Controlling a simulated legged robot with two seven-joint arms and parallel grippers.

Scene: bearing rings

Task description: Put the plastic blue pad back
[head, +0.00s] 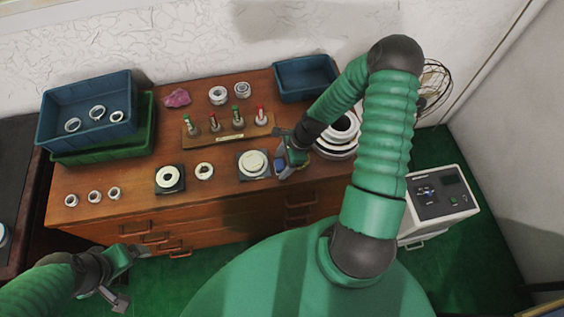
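My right gripper (282,165) is low over the wooden bench top, just right of a pale round part on a dark square pad (253,176). A small blue patch (280,164) shows at its fingertips. I cannot tell whether this is the plastic blue pad, or whether the fingers are closed on it. Another dark square pad (180,187) lies left on the bench under a white ring. My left gripper (128,277) is open and empty, in front of the bench at lower left.
The wooden bench (225,188) holds several loose rings, a rack (228,132) of small bottles, a pink cloth (177,98) and stacked large rings (338,140). A blue crate (88,90) sits on a green crate (147,130). An empty blue bin (305,78) stands at back right.

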